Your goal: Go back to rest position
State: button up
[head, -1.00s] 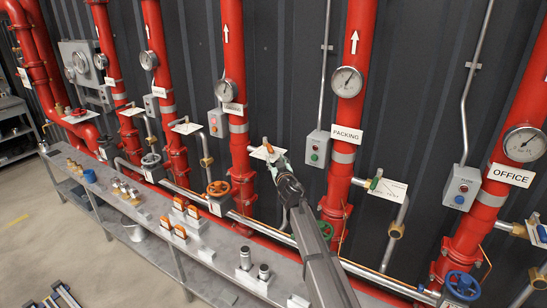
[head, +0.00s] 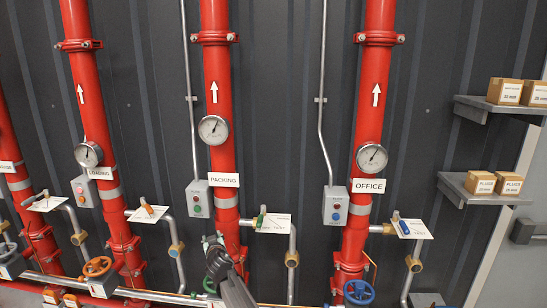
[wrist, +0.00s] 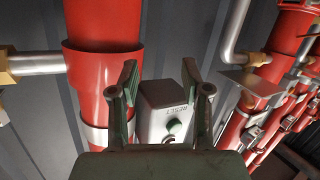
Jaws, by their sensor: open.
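My gripper (head: 212,241) is at the lower middle of the head view, in front of the lower part of the PACKING pipe (head: 221,150). In the wrist view my gripper (wrist: 163,98) has its two fingers apart with nothing held between them. A grey push-button box (wrist: 165,108) shows behind and between the fingers, apart from them as far as I can tell. A red pipe (wrist: 103,70) stands close on the left of the wrist view.
The OFFICE pipe (head: 370,130) and the LOADING pipe (head: 88,110) stand on either side. Valve levers, a blue handwheel (head: 362,292) and an orange handwheel (head: 97,267) stick out low down. Shelves with cardboard boxes (head: 506,91) are on the right wall.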

jog(key=s+d+f+m+g+h, duration=0.2)
jog(key=s+d+f, duration=0.25)
jog(key=d, duration=0.55)
jog(key=s+d+f+m+g+h, duration=0.15)
jog(key=s+d+f, duration=0.35)
jog(key=d, duration=0.5)
jog(key=s+d+f+m+g+h, duration=0.1)
jog(key=s+d+f+g+h, duration=0.2)
jog(key=d+f, duration=0.55)
jog(key=s+d+f+m+g, duration=0.1)
jog(key=s+d+f+g, duration=0.15)
jog(key=s+d, duration=0.45)
jog(key=s+d+f+g, duration=0.25)
jog(key=s+d, duration=0.25)
jog(key=s, duration=0.4)
jog(key=s+d+f+g+y, duration=0.1)
jog(key=s+f+g, duration=0.2)
jog(key=s, duration=0.7)
jog(key=s+f+g+b, duration=0.6)
jog(key=s+f+b, duration=0.4)
jog(key=s+f, duration=1.7)
jog(key=shift+s+d+f+g, duration=0.15)
jog(key=shift+s+f+g, duration=0.25)
jog(key=shift+s, duration=0.4)
jog(key=shift+m, duration=0.25)
